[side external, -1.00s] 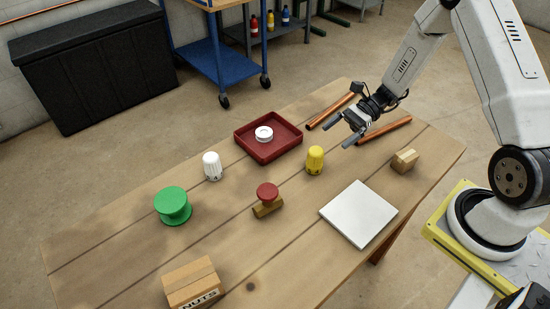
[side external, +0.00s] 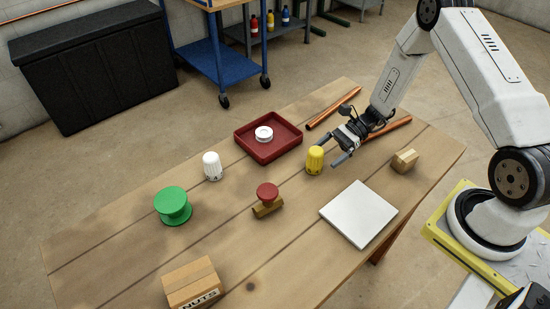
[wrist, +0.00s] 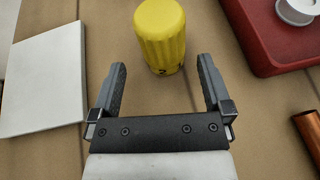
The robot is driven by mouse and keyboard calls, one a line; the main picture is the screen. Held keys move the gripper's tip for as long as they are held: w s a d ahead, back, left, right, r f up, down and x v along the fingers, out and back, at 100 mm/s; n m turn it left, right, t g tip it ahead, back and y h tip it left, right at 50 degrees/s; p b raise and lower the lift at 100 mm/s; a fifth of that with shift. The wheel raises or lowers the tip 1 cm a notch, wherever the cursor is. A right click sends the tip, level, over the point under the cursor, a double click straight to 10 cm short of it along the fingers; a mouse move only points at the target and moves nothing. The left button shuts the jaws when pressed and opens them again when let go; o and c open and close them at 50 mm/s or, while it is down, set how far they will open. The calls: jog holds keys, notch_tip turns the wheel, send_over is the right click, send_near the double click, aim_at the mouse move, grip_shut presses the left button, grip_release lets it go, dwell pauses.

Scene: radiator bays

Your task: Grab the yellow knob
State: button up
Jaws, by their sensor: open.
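The yellow knob (side external: 315,160) stands upright on the wooden table, right of the middle.
A white square plate (side external: 358,213) lies in front, and a red tray (side external: 268,152) with a white ring is behind. A red-topped valve (side external: 267,198), white knob (side external: 212,166) and green spool (side external: 173,205) stand left. Copper pipes (side external: 333,109) lie behind my gripper; a wooden block (side external: 405,160) is right.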

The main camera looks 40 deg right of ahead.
aim_at(314, 159)
jog(key=shift+w+x, duration=0.1)
jog(key=shift+x, duration=1.2)
jog(key=shift+w+x, duration=0.15)
jog(key=shift+x, duration=1.15)
jog(key=shift+r, duration=0.15)
grip_shut()
jog(key=shift+r, duration=0.15)
jog(key=shift+r, duration=0.7)
jog(key=s+r, duration=1.1)
jog(key=s, duration=0.3)
jog(key=shift+d+r, duration=0.1)
jog(key=shift+r, duration=0.05)
